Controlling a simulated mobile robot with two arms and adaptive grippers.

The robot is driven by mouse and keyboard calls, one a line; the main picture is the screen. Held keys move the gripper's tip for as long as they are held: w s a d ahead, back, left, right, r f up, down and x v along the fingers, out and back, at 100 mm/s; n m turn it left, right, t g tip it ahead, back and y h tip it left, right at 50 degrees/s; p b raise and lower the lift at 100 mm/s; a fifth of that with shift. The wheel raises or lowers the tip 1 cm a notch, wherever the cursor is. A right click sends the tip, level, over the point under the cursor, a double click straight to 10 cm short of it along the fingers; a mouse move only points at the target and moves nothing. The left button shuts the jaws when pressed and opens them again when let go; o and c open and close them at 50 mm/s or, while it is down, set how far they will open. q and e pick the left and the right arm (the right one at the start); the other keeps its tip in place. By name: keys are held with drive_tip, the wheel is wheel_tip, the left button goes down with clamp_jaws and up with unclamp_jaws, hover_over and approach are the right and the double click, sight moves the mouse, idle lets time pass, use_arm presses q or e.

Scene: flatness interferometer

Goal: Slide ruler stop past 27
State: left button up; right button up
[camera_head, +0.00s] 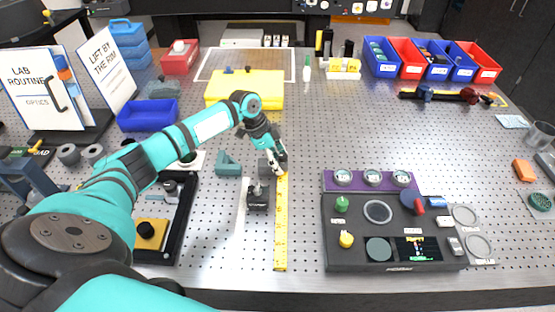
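A yellow ruler (281,228) lies lengthwise on the perforated metal table, running from near my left gripper towards the front edge. Its scale numbers are too small to read. My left gripper (275,170) is over the ruler's far end, fingers pointing down. A small dark grey block (264,168) is right at the fingers, partly hidden; I cannot tell whether it is the ruler stop or whether the fingers grip it. A black block with a post (258,197) stands just left of the ruler. My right gripper is not in view.
A teal bracket (228,164) is left of the gripper. A dark instrument panel (345,255) with knobs and a screen stands right of the ruler, with a narrow clear strip between. A yellow case (265,88) lies behind. The table's middle right is open.

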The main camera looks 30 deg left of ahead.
sight(262, 161)
use_arm(q)
drive_tip(key=shift+a+r, duration=0.15)
drive_tip(key=shift+r, duration=0.2)
drive_tip(key=v, duration=1.1)
drive_tip(key=shift+s, duration=0.15)
drive_tip(key=shift+r, duration=0.1)
